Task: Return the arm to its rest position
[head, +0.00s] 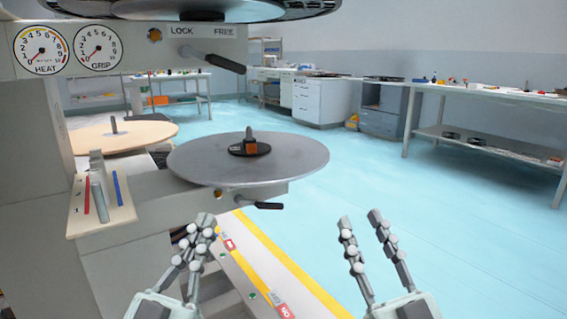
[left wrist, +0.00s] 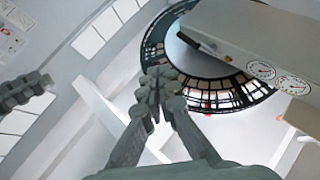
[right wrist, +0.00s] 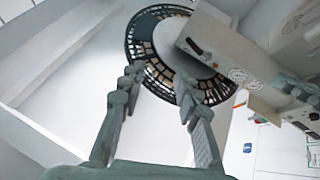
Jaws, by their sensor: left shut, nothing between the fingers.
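My left gripper (head: 205,222) is at the lower middle of the head view, fingers together and empty. In the left wrist view its fingertips (left wrist: 158,78) meet. My right gripper (head: 361,218) is to its right, fingers apart, with nothing between them; the gap also shows in the right wrist view (right wrist: 158,80). Both grippers point upward, in front of the rewind station and below its grey round plate (head: 200,160). Neither appears to touch anything. A dark spindle with an orange block (head: 250,146) stands on the plate.
The station has a black-handled lever (head: 218,62) by LOCK and FREE, HEAT (head: 41,50) and GRIP (head: 98,46) dials, and a lower handle (head: 262,205). A tan disc (head: 90,137) is behind. Blue floor (head: 440,230) at right is clear; a bench (head: 490,92) stands beyond.

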